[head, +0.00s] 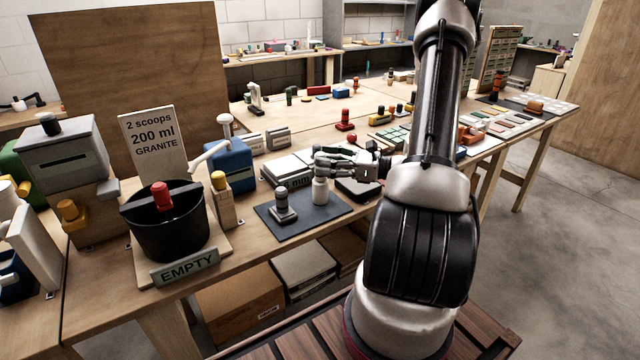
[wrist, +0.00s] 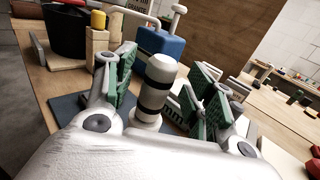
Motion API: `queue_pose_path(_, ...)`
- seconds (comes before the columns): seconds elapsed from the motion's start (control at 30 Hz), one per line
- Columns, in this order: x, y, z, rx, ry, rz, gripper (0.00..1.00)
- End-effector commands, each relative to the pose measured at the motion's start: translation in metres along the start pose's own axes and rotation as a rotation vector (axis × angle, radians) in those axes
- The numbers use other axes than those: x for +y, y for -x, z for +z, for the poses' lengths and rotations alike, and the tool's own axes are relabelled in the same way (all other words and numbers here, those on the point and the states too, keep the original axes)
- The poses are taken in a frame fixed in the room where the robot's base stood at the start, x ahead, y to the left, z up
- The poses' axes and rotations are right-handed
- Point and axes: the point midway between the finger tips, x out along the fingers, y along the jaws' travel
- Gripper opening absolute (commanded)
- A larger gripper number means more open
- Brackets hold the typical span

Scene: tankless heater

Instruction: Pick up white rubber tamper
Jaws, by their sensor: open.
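The white tamper (head: 320,191) stands upright on a dark mat (head: 328,221). It is a pale cylinder, and in the wrist view the tamper (wrist: 160,80) shows dark bands. My gripper (head: 322,164) is at its upper part, coming from the right. In the wrist view my gripper (wrist: 162,92) is open, with one green-padded finger on each side of the tamper and gaps between pads and tamper. The tamper's lower end is partly hidden by my gripper in the wrist view.
A grey tamper-like piece (head: 281,207) stands on the mat to the left. A black bucket (head: 170,235), a wooden block with a yellow knob (head: 221,204) and a blue box (head: 231,166) are farther left. Dark-and-white boxes (head: 290,168) stand behind the mat. The mat's front is clear.

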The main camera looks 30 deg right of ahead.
Motion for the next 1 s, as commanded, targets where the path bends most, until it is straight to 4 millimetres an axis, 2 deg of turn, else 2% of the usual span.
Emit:
queue_pose_path(0.13,0.0,-0.018,0.0,0.0,0.0,0.001,0.54)
queue_pose_path(0.4,0.0,-0.021,0.0,0.001,0.0,-0.001,0.54)
queue_pose_path(0.7,0.0,-0.021,0.0,0.001,-0.001,0.0,0.0)
queue_pose_path(1.0,0.0,-0.021,0.002,0.001,0.0,0.0,0.0)
